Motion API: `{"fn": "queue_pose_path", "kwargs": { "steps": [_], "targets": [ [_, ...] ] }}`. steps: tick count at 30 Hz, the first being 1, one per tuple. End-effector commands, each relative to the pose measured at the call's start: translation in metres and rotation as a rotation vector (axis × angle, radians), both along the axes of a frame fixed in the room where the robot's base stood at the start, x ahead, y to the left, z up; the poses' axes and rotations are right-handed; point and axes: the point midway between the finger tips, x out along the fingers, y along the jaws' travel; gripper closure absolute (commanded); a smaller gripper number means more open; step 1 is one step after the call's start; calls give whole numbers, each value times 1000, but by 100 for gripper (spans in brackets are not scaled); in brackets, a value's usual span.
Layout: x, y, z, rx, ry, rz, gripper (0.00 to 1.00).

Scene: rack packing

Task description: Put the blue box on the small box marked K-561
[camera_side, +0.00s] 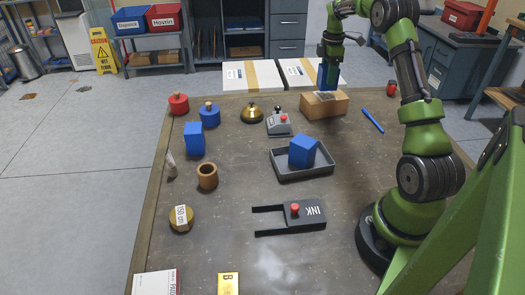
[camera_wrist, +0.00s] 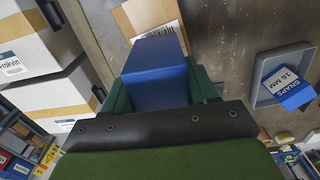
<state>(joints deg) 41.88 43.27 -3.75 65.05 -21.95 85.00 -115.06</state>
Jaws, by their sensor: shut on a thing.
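My gripper (camera_side: 328,68) is at the back of the table, shut on a blue box (camera_side: 323,78). In the wrist view the blue box (camera_wrist: 155,72) sits between the two green fingers of my gripper (camera_wrist: 160,92). A small brown cardboard box (camera_side: 323,105) stands on the table just below and in front of the held box. It shows partly behind the held box in the wrist view (camera_wrist: 132,18), with a barcode label; no K-561 is readable. Whether the held box touches it, I cannot tell.
Two large white boxes (camera_side: 252,75) with tan tape stand beyond the table's back edge. A grey tray (camera_side: 302,174) holds another blue box (camera_side: 303,152), marked SNAPS 16 MM. A further blue box (camera_side: 194,139) stands at left. A blue marker (camera_side: 372,120) lies right of the cardboard box.

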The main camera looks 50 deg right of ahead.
Motion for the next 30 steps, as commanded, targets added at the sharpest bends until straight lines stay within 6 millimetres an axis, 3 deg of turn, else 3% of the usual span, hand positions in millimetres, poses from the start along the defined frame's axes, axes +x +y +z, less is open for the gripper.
{"fn": "queue_pose_path", "kwargs": {
  "steps": [5,16,17,21,30],
  "targets": [
    [-1,1,-26,1,1,0,78],
    [0,1,-30,1,1,0,78],
    [-1,1,-31,1,1,0,41],
    [-1,1,-31,1,1,0,20],
    [0,1,-29,1,1,0,17]
  ]
}}
